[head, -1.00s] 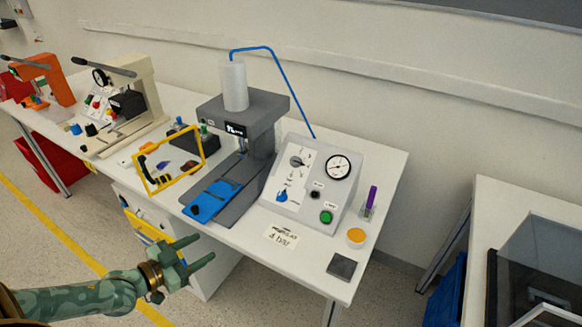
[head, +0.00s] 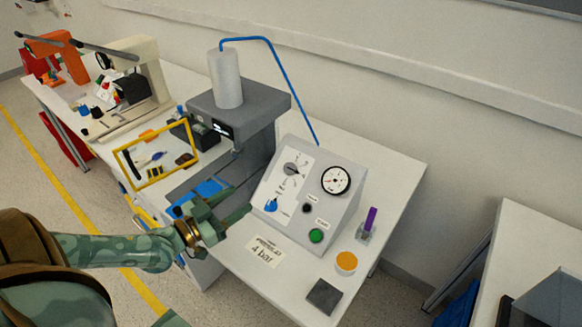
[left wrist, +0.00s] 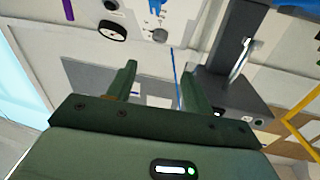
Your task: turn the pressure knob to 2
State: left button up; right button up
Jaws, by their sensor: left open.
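A grey sloped control panel (head: 333,222) stands on the white table. It carries a grey rotary knob (head: 291,168) with small marks around it and a blue knob (head: 271,204) below. I cannot read the marks or tell which knob is for pressure. A round gauge (head: 336,180) is to their right. My left gripper (head: 241,200) is open and empty, left of the panel and apart from the blue knob. In the left wrist view the picture is inverted, with the gauge (left wrist: 112,30) and grey knob (left wrist: 160,35) beyond the fingers. My right gripper is not in view.
A grey press (head: 237,110) with a white cylinder stands left of the panel. A card reading "4 bar" (head: 263,251), a green button (head: 316,236), an orange disc (head: 346,262), a dark square (head: 324,297) and a purple-topped item (head: 369,222) are nearby. A yellow frame (head: 122,160) stands farther left.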

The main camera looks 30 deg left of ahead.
pick_arm(q)
jog(key=b, duration=0.2)
send_near(287, 169)
jog(key=b+x, duration=0.2)
jog(key=x, duration=0.6)
jog(key=shift+w+f, duration=0.1)
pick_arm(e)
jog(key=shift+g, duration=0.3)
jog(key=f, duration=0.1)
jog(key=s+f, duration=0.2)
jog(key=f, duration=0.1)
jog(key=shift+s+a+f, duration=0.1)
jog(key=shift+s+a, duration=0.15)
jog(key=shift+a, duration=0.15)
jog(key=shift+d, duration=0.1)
pick_arm(q)
jog(key=c, duration=1)
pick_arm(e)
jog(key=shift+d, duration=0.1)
